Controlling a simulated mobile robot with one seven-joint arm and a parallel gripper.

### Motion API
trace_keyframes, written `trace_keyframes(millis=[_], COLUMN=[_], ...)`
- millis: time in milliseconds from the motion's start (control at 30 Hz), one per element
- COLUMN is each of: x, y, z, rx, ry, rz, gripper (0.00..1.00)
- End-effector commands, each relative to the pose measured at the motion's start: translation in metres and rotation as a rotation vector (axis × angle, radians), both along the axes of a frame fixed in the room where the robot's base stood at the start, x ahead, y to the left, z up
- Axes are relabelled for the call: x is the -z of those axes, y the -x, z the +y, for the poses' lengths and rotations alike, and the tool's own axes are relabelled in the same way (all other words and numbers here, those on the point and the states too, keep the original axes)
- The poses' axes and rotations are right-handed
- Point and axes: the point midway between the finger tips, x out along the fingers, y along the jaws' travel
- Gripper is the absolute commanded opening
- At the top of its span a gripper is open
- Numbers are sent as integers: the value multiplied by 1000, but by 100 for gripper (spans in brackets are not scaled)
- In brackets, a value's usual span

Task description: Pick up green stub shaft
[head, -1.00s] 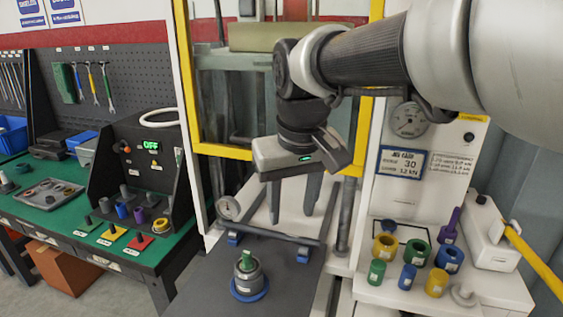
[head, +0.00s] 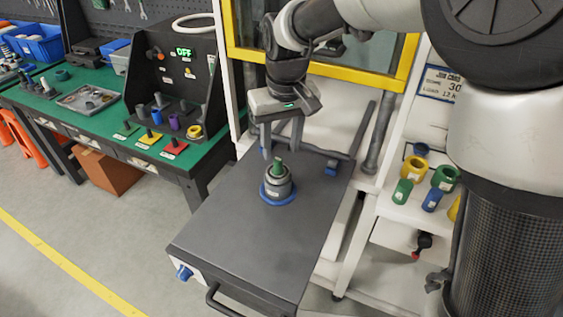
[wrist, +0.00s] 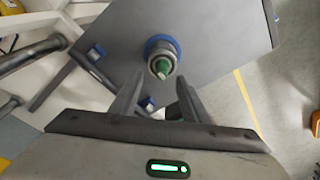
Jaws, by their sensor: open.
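The green stub shaft (head: 277,166) stands upright in a grey metal housing (head: 278,184), which sits on a blue ring (head: 266,194) on the dark sliding plate. My gripper (head: 281,156) hangs just behind and above the shaft in the head view, with its fingers pointing down. In the wrist view, the green shaft (wrist: 161,66) lies beyond the fingertips, between their lines. My gripper (wrist: 157,88) is open and empty, and its fingers appear apart from the shaft.
The dark plate (head: 235,240) is otherwise clear. A frame bar (head: 362,130) rises behind it. A white shelf with coloured sleeves (head: 445,178) is at right. A green bench (head: 105,120) with tools and fixtures is at left.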

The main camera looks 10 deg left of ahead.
Motion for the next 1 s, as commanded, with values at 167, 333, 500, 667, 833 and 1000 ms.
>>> trace_keyframes(millis=[167,333,500,667,833,1000], x=[12,37,54,56,55,55], y=[-1,-4,-7,-8,-8,-8], z=[2,8,9,9,9,9], rx=[-1,-1,0,0,0,0], ry=[1,3,0,0,0,0], rz=[2,4,1,0,0,0], gripper=[42,42,42,42,30,2])
